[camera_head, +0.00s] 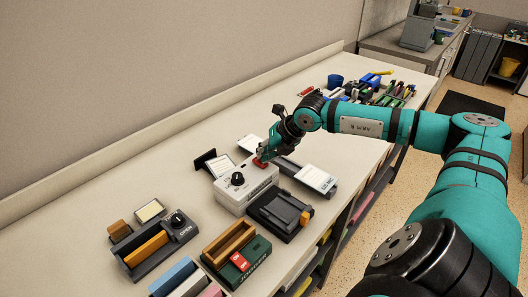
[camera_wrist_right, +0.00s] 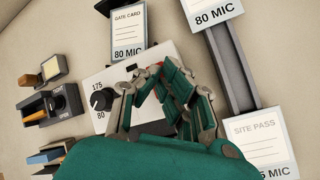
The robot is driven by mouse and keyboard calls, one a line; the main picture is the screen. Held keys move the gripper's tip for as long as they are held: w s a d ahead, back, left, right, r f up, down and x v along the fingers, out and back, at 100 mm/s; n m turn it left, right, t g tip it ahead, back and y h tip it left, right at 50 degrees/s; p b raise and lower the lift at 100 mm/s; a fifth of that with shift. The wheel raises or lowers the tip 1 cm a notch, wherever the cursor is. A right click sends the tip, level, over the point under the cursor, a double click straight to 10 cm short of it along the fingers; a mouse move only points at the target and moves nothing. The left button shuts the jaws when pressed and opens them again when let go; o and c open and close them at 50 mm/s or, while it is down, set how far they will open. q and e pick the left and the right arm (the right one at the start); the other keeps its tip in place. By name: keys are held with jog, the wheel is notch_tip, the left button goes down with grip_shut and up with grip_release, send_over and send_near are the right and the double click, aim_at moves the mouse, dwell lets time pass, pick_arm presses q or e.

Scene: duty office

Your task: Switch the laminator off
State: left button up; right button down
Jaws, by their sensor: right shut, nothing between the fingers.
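The laminator (camera_head: 233,194) is a white box with a black dial (camera_head: 237,179) on the bench. It also shows in the right wrist view (camera_wrist_right: 97,88), with its dial (camera_wrist_right: 101,99) marked 80 and 175. A red switch (camera_head: 260,163) sits on its far right end, and a small red part shows by the fingers in the right wrist view. My right gripper (camera_head: 266,154) is shut and empty, with its fingertips right at the red switch. I cannot tell whether they touch it, and the fingers hide part of it. My left gripper is not in view.
A card tray (camera_head: 316,178) lies right of the laminator. A black device with an orange tab (camera_head: 280,214) stands in front. Nearer are a green box with a red switch (camera_head: 239,262) and a dark grey unit with a knob (camera_head: 178,222). Stationery crowds the far end.

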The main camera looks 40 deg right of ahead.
jog(key=shift+r, duration=0.1)
jog(key=shift+w+r, duration=0.15)
jog(key=shift+r, duration=0.6)
jog(key=shift+w+r+p, duration=0.2)
jog(key=shift+r+p, duration=0.55)
jog(key=shift+r, duration=0.5)
jog(key=shift+w+r+p, duration=0.2)
jog(key=shift+r+p, duration=0.55)
jog(key=shift+r, duration=0.45)
jog(key=shift+s+f, duration=0.1)
